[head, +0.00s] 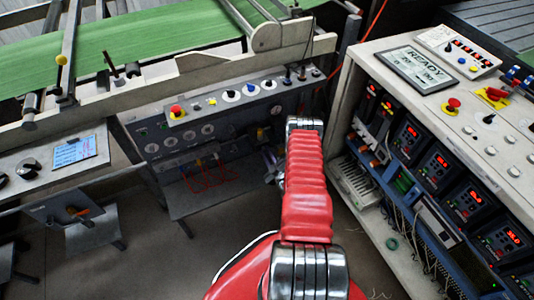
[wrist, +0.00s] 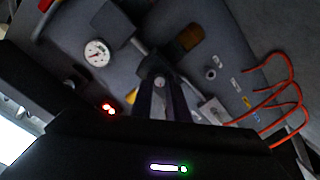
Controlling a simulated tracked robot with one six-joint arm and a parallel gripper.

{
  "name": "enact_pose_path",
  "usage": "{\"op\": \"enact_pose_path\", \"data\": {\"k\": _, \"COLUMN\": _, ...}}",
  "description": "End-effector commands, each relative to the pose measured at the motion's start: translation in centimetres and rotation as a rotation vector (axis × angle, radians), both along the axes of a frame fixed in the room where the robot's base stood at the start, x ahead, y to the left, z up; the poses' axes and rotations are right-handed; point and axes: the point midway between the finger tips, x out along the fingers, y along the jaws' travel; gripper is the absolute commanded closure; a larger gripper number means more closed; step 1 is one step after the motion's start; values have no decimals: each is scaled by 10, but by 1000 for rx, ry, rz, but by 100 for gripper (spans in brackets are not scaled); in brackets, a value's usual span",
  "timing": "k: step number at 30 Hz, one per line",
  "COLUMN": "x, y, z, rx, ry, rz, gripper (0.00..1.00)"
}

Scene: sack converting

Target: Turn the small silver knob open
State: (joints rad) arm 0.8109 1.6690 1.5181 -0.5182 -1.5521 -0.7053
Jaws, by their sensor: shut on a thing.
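In the wrist view, my gripper (wrist: 160,98) reaches up from the dark wrist housing to the grey panel. Its two dark fingers are close together, shut on a small silver knob (wrist: 160,82), of which a round bright end shows between them. The fingers hide most of the knob, so its turn angle cannot be read. In the head view, my red arm reaches down to the lower panel under the green belt. My gripper (head: 272,168) shows only partly there beside the arm, and the knob cannot be made out.
A white round gauge (wrist: 97,52) sits left of the knob in the wrist view. Red looped hoses (wrist: 275,95) are at the right. In the head view, a control cabinet (head: 355,62) with lit displays stands close on the right. Open floor (head: 150,265) lies at lower left.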

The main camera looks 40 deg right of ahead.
Motion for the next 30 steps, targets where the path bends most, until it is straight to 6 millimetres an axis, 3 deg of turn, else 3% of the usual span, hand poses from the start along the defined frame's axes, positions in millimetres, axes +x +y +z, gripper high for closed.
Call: {"op": "enact_pose_path", "data": {"k": 30, "x": -3, "y": 0, "z": -5, "rx": 930, "ry": -266, "rz": -7, "gripper": 100}}
